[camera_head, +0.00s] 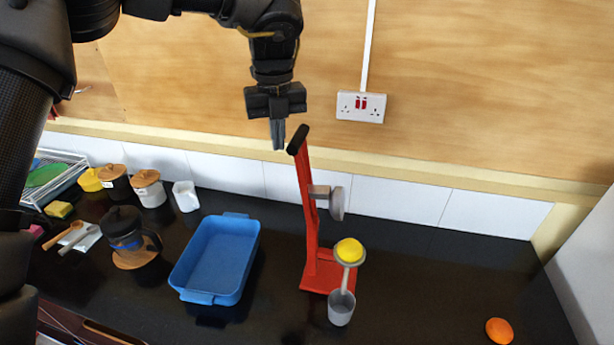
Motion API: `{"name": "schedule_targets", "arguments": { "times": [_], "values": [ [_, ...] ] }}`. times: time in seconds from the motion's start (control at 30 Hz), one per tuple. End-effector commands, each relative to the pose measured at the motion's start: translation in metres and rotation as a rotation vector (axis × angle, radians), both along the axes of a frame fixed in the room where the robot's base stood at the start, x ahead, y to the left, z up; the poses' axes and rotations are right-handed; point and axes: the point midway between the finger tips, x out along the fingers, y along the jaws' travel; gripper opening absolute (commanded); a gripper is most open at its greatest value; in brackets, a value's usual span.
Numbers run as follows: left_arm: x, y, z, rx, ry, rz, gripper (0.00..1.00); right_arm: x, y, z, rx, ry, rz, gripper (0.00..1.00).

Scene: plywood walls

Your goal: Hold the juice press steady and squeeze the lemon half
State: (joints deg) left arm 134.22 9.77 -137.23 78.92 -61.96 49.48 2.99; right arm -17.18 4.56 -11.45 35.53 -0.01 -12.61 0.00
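The red juice press (309,215) stands upright on the black counter, its black-tipped lever (298,140) raised at the top. The grey press head (337,203) is up, apart from the yellow lemon half (349,251), which sits on the grey holder. A grey cup (341,307) stands below the holder. My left gripper (278,134) hangs pointing down, just left of the lever's tip and close to it. Its fingers look together with nothing visible between them. Whether it touches the lever I cannot tell. My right gripper does not show.
A blue tray (218,262) stands left of the press. Farther left are a French press (124,230), lidded jars (148,188), a white mug (186,196) and a dish rack (58,176). An orange (499,330) lies at the right. The counter between press and orange is clear.

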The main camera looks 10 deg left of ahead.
Motion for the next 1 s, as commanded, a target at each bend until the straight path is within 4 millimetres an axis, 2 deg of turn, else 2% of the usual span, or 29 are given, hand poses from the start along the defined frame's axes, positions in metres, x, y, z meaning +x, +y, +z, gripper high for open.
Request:
{"name": "schedule_targets", "arguments": {
  "times": [1.0],
  "values": [
    [0.0, -0.071, 0.001, 0.001, 0.0, 0.0, 0.0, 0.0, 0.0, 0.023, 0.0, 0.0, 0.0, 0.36]
  ]
}}
